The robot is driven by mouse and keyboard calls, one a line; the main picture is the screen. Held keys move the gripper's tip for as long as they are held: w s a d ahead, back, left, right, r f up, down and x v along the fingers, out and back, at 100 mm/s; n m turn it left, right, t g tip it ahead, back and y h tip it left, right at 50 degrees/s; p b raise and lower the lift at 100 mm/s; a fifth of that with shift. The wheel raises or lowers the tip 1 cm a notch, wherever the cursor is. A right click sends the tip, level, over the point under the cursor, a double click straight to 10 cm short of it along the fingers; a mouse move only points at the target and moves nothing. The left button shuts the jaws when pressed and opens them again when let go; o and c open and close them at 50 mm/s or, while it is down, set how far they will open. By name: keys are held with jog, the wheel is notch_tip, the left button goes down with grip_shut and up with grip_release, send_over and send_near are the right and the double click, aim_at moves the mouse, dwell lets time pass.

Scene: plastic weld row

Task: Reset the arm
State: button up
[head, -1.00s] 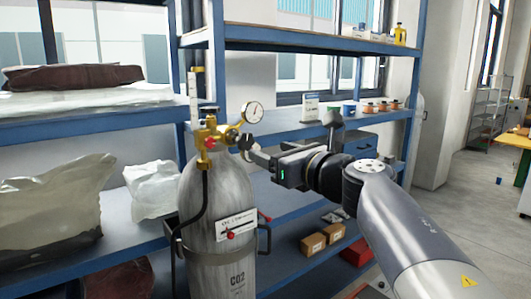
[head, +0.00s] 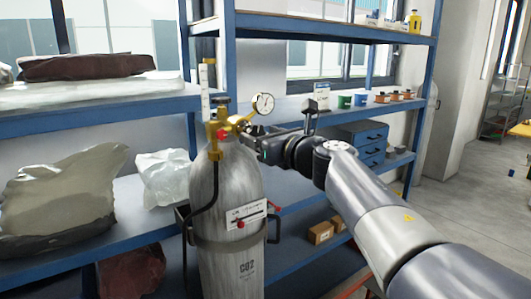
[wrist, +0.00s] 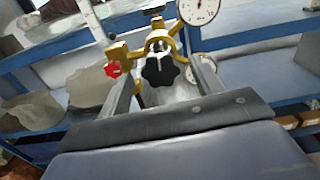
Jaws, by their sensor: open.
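My gripper (head: 258,137) is at the right of the brass regulator (head: 228,127), which sits on top of the grey CO2 cylinder (head: 227,190). In the wrist view my gripper's two fingers (wrist: 163,72) are spread apart, with nothing clamped between them. A black star knob (wrist: 158,71) shows in the gap between the fingers, apart from them as far as I can tell. A red knob (wrist: 113,68) and a pressure gauge (wrist: 198,8) lie to either side. In the head view the fingers are small and partly lost against the regulator fittings.
A blue shelf rack (head: 130,104) with bagged material stands behind the cylinder. Small pots (head: 360,100) and a blue drawer unit (head: 368,140) are on the shelves at right. Brown boxes (head: 320,232) sit low down. Open floor (head: 470,220) lies at the far right.

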jog(key=x, duration=0.2)
jog(key=shift+w+a, duration=0.25)
jog(key=shift+f+n, duration=0.15)
jog(key=shift+n, duration=0.15)
jog(key=shift+s+n, duration=0.1)
jog(key=shift+n, duration=0.4)
